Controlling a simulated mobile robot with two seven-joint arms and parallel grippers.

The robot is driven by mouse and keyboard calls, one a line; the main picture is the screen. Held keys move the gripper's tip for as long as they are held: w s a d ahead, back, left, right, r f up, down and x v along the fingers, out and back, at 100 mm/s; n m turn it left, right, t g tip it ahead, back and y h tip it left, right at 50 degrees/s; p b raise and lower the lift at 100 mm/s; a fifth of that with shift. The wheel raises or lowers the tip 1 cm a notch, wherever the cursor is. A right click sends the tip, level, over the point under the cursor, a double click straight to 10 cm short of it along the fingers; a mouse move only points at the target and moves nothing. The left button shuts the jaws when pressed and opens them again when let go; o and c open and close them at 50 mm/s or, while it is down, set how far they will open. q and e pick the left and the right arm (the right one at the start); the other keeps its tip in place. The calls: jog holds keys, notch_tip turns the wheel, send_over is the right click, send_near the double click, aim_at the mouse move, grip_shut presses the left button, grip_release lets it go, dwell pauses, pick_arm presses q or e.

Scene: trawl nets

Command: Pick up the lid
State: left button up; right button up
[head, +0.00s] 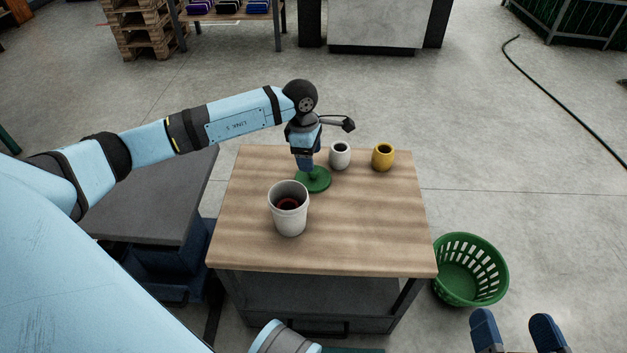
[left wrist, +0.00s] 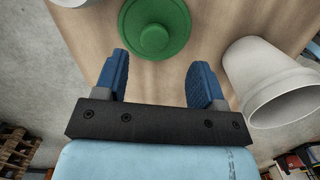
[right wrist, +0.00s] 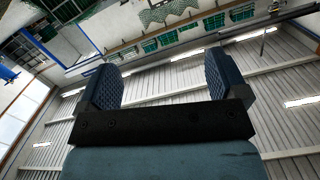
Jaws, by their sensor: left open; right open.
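The lid (head: 318,181) is a round green disc with a knob, lying flat on the wooden table. In the left wrist view the lid (left wrist: 154,22) and its knob lie just beyond the fingertips, roughly centred between them. My left gripper (head: 305,166) is open and points down above the lid, hiding part of it in the head view. Its two blue fingers also show in the left wrist view (left wrist: 158,75), with nothing between them. My right gripper (head: 514,325) is open and empty, at the lower right of the head view, away from the table.
A white bucket (head: 290,222) with something dark red inside stands in front of the lid. A white cup (head: 340,155) and a yellow cup (head: 383,157) stand behind it to the right. The table's (head: 380,230) right front is clear. A green basket (head: 470,270) stands on the floor.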

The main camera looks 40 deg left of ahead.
aim_at(313, 174)
pick_arm(q)
jog(key=shift+f, duration=0.5)
jog(key=f+b, duration=0.1)
jog(key=f, duration=0.1)
jog(key=w+f+b, duration=0.1)
jog(key=f+b, duration=0.1)
jog(key=shift+d+f, duration=0.2)
jog(key=shift+f, duration=0.35)
jog(key=shift+r, duration=0.1)
jog(key=c, duration=1)
pick_arm(e)
jog(key=shift+w+d+f+n+t, duration=0.2)
jog(key=shift+w+d+n+t, duration=0.25)
jog(key=shift+w+n, duration=0.45)
